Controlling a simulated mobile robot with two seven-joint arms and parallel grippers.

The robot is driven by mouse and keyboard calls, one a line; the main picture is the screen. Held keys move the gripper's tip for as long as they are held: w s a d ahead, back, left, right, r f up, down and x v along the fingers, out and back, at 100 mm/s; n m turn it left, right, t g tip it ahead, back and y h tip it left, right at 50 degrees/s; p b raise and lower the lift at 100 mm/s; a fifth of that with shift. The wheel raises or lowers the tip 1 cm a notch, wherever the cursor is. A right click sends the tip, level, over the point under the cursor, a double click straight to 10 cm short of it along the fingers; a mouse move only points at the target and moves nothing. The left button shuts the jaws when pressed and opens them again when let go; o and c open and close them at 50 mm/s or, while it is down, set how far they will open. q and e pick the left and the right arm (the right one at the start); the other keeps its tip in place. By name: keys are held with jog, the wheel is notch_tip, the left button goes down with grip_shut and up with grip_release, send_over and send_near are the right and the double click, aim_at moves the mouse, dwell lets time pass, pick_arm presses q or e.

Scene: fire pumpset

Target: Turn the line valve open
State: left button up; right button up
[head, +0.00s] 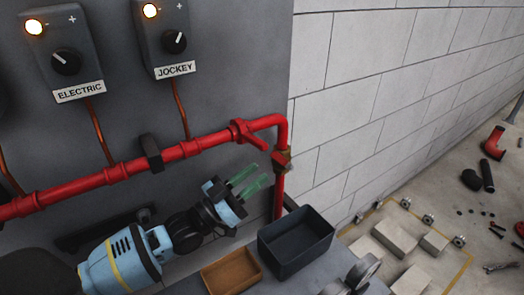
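A red pipe (195,147) runs along the grey panel and bends down at its right end. A red lever (247,134) sits on the pipe just before the bend. Below the bend, a brass valve body with a red handle (282,160) sits on the vertical pipe. I cannot tell which of these is the line valve. My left gripper (247,181) has green fingers, spread with an empty gap between them. It is left of and slightly below the brass valve, apart from it in the picture. My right gripper is not in view.
A dark bin (296,243) and a brown tray (231,272) stand below my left gripper. Electric (66,62) and Jockey (174,42) control boxes hang above the pipe. A white block wall (370,85) is at right. Blocks, fittings and tools lie on the floor.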

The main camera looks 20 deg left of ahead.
aim_at(279, 157)
pick_arm(q)
jog(key=shift+p+x, duration=0.5)
jog(key=shift+x, duration=3.45)
jog(key=shift+d, duration=0.1)
jog(key=shift+c, duration=0.3)
grip_shut()
